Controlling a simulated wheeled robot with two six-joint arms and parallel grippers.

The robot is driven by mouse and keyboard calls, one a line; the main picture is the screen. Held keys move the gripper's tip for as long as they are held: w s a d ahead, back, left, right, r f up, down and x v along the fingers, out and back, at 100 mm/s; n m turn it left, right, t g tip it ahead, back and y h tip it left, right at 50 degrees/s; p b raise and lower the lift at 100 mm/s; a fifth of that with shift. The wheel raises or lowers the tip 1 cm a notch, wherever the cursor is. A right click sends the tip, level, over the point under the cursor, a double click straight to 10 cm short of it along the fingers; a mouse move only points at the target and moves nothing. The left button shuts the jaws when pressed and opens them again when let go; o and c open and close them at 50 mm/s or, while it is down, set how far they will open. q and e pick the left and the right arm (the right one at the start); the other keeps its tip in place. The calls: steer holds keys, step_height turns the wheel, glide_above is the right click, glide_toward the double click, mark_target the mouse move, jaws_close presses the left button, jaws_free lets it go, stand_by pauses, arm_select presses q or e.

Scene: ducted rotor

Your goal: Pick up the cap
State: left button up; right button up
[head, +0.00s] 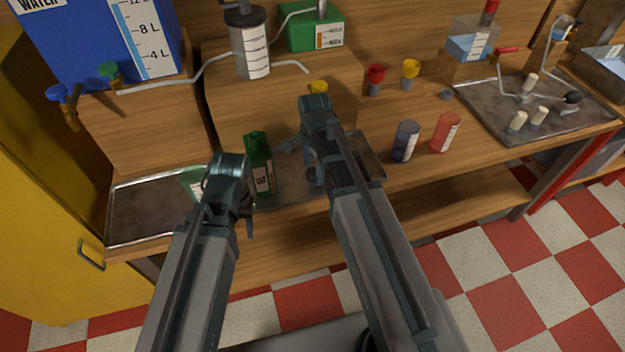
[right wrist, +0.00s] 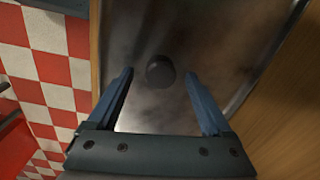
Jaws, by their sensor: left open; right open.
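The cap (right wrist: 160,72) is a small dark round piece on a metal tray (right wrist: 225,40) in the right wrist view. My right gripper (right wrist: 160,98) is open, with a blue finger on either side of the near space and the cap centred just beyond the fingertips. Nothing is between its fingers. In the head view my right gripper (head: 302,161) points down over the middle tray, and its arm and fingers largely hide the cap. My left gripper (head: 226,182) is open at the left, beside a green-and-white container (head: 193,182); its fingers are mostly hidden.
A green carton (head: 259,165) stands between the grippers. Dark blue (head: 405,141) and red (head: 445,132) labelled cylinders stand right of the middle tray. A wooden block (head: 230,105) rises behind. An empty-looking tray (head: 140,212) lies at the left.

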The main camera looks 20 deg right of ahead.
steer(key=shift+f, duration=0.6)
arm_select(q)
steer(key=shift+f, duration=0.45)
arm_select(e)
steer(key=shift+r, duration=0.1)
jaws_close()
arm_select(q)
steer(key=shift+r, duration=0.1)
arm_select(e)
steer(key=shift+r, duration=0.1)
